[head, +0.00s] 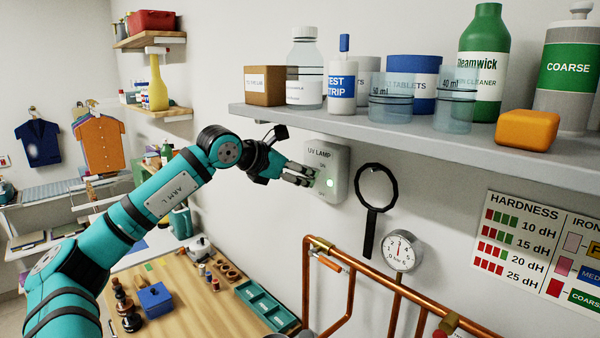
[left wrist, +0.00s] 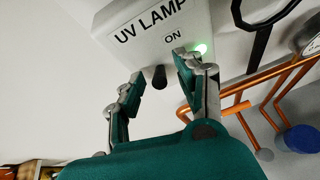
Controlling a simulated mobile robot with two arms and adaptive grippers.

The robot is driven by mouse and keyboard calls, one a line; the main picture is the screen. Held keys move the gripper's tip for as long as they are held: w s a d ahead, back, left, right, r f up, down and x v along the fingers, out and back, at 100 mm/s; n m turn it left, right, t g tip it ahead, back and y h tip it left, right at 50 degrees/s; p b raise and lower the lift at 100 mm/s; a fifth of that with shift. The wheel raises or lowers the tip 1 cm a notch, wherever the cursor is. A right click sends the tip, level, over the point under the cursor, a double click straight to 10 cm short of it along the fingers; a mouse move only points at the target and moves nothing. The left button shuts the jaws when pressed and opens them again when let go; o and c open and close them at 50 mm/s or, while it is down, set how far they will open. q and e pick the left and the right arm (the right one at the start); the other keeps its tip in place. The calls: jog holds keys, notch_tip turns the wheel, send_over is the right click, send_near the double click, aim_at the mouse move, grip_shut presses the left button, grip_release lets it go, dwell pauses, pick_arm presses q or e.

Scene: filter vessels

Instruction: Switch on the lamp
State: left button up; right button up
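The UV lamp switch box (head: 341,165) is a white box on the wall below the shelf, with a green light (head: 330,183) lit on its front. The left wrist view shows the box (left wrist: 213,70) with "UV LAMP" and "ON" printed on it, a dark toggle (left wrist: 160,77) and the glowing green light (left wrist: 202,48). My left gripper (head: 312,174) is at the front of the box. In the left wrist view its two fingers (left wrist: 157,85) are apart, with the toggle between and beyond them and nothing held. I cannot tell whether a finger touches the box. My right gripper is not in view.
A shelf (head: 420,145) with bottles, beakers and boxes juts out above the box. Copper pipes (head: 352,262) run below. A wooden bench (head: 190,300) holds small items.

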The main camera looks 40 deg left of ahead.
pick_arm(q)
jog(key=s+a, duration=0.1)
jog(key=s, duration=1.2)
jog(key=shift+a+r, duration=0.25)
dwell(0.4)
